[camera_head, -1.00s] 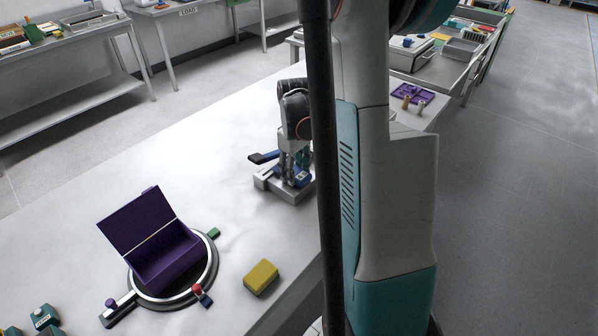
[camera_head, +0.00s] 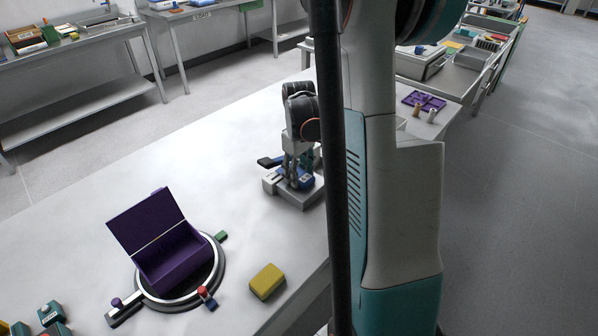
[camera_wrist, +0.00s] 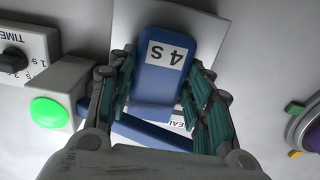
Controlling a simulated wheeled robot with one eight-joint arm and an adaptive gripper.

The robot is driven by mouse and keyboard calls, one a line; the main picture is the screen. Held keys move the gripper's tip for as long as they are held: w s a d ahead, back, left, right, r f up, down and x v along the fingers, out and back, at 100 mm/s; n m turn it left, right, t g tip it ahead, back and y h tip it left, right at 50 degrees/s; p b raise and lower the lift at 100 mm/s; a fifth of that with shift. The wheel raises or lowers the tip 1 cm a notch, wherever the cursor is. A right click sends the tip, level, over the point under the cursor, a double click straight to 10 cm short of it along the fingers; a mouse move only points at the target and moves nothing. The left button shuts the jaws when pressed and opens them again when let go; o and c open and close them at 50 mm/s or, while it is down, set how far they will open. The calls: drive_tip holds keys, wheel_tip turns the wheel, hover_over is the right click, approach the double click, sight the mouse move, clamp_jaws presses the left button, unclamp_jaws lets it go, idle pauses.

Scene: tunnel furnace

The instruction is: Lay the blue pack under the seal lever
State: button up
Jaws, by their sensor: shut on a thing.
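The blue pack (camera_wrist: 165,58), with a white label reading "4 S", lies between the teal-padded fingers of my gripper (camera_wrist: 163,98) in the wrist view. My gripper is shut on it. In the head view my gripper (camera_head: 297,178) points down at the grey sealing device (camera_head: 303,198), with blue (camera_head: 306,183) showing at the fingers. A dark lever handle (camera_head: 269,162) sticks out to the left of the device. In the wrist view a "SEAL" label (camera_wrist: 178,122) is partly covered near a darker blue bar (camera_wrist: 150,135). Whether the pack touches the device is unclear.
A green button (camera_wrist: 48,113) and a time dial (camera_wrist: 14,60) stand left in the wrist view. On the table are an open purple box (camera_head: 170,262) on a round stand and a yellow block (camera_head: 267,281). The white tabletop between box and device is clear.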

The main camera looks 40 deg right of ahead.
drive_tip(key=o, duration=1.3)
drive_tip(key=shift+c, duration=0.2)
drive_tip(key=shift+o, duration=0.6)
drive_tip(key=shift+o, duration=1.1)
drive_tip(key=shift+r+p, duration=2.35)
drive_tip(key=shift+r, duration=1.15)
